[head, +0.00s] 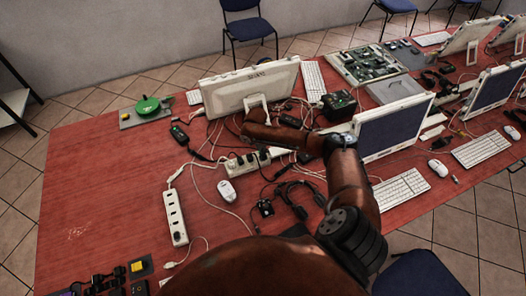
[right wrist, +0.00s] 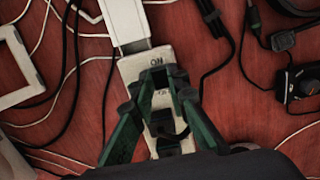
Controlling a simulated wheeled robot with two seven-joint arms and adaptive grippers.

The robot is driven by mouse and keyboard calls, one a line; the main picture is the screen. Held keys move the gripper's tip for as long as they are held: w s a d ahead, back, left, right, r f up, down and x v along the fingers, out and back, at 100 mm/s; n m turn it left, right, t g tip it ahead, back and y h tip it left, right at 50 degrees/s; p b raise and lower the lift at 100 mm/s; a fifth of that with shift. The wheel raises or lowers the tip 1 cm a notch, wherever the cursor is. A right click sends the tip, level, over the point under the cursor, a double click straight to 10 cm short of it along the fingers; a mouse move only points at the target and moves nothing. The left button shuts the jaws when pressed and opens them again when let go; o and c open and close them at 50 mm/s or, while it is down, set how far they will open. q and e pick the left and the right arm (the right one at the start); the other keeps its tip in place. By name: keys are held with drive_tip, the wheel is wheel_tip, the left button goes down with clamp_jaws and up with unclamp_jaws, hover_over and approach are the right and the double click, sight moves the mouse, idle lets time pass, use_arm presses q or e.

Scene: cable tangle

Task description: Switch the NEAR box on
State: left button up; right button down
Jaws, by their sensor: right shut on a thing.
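In the right wrist view a narrow white box (right wrist: 134,70) marked "ON" lies below my right gripper (right wrist: 164,76). The green fingers are close together over the box just below that mark, shut on a small part of it, seemingly its switch, which the fingertips hide. In the head view my right forearm reaches left over the table, and the gripper is mostly hidden beside a white socket strip (head: 243,162). It seems to be the same box. I cannot read a NEAR label. My left gripper is not in view.
Tangled cables and black adapters surround the box. A monitor (head: 249,86) stands behind it. The red table (head: 95,190) is mostly bare at the left.

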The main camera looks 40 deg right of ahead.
drive_tip(key=shift+s+y, duration=0.1)
drive_tip(key=shift+y, duration=0.2)
drive_tip(key=c, duration=1.9)
unclamp_jaws()
drive_tip(key=shift+r, duration=0.1)
drive_tip(key=r, duration=1.1)
drive_tip(key=shift+a+r, duration=0.35)
drive_tip(key=shift+r, duration=0.15)
